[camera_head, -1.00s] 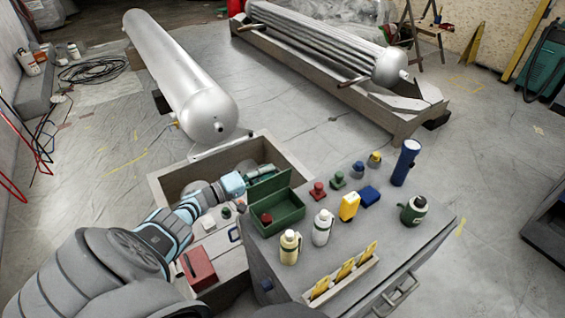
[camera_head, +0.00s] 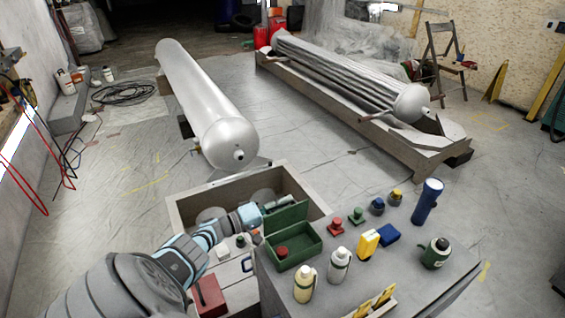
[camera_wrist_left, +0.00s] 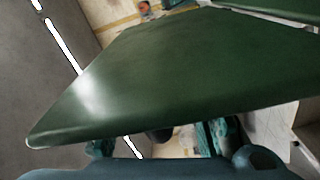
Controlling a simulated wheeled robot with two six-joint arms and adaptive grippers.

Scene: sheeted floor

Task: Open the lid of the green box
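The green box (camera_head: 306,251) stands on the near-left corner of the grey cabinet top, with a red object (camera_head: 282,252) inside. Its lid (camera_head: 287,216) is raised, standing up along the box's far-left side, and the tray is uncovered. My left gripper (camera_head: 274,204) is just behind the raised lid, on its outer side. In the left wrist view the lid (camera_wrist_left: 190,75) fills most of the picture as a green panel. It hides my fingertips; only teal finger parts show below it, so I cannot tell whether they touch the lid. My right gripper is out of view.
On the cabinet top (camera_head: 405,255) are a blue flashlight (camera_head: 427,201), a yellow object (camera_head: 368,243), a white bottle (camera_head: 339,265), a cream bottle (camera_head: 305,284) and a green canister (camera_head: 436,253). An open-topped crate (camera_head: 185,215) lies behind my left arm. A red box (camera_head: 209,296) sits beside it.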

